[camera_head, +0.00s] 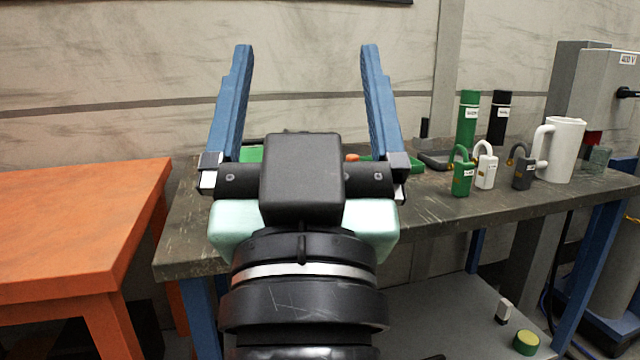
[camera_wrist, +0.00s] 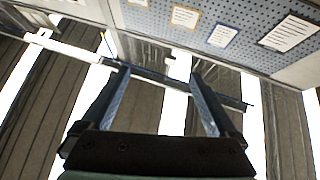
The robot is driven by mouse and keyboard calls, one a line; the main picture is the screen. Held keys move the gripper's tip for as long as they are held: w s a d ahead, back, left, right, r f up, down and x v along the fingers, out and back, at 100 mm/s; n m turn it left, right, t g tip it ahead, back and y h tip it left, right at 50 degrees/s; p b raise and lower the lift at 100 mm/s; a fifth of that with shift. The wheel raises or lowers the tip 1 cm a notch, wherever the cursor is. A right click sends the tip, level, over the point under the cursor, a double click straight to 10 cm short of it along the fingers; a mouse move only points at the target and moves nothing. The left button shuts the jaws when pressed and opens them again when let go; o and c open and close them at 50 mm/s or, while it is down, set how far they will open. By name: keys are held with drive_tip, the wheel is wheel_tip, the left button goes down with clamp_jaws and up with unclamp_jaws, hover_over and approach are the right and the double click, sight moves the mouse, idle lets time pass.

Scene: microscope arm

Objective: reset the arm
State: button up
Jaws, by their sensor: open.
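My gripper (camera_head: 309,95) is raised in front of the workbench in the head view, its two blue fingers wide apart and pointing up. Nothing is between them. My black wrist and part of my arm fill the lower middle of that view and hide part of the bench top. In the wrist view, my gripper (camera_wrist: 160,95) also shows open and empty, with the ceiling and bright light strips behind it.
The dark workbench (camera_head: 440,215) holds padlocks, a white mug (camera_head: 560,150), green (camera_head: 467,120) and black (camera_head: 499,118) bottles. An orange table (camera_head: 70,220) stands left. A lower shelf (camera_head: 450,310) bears a yellow-green round item (camera_head: 526,342). Posters on a perforated panel (camera_wrist: 220,25) show in the wrist view.

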drive_tip(key=s+d+r+t, duration=0.1)
drive_tip(key=s+r+t, duration=0.1)
drive_tip(key=s+r, duration=0.35)
wheel_tip(320, 180, up, 36)
drive_tip(key=w+p, duration=0.1)
drive_tip(key=p, duration=3.6)
drive_tip(key=shift+w+r+p, duration=0.25)
drive_tip(key=shift+w+p, duration=0.05)
drive_tip(key=shift+p, duration=0.1)
drive_tip(key=shift+o, duration=0.5)
drive_tip(key=shift+a+r, duration=0.1)
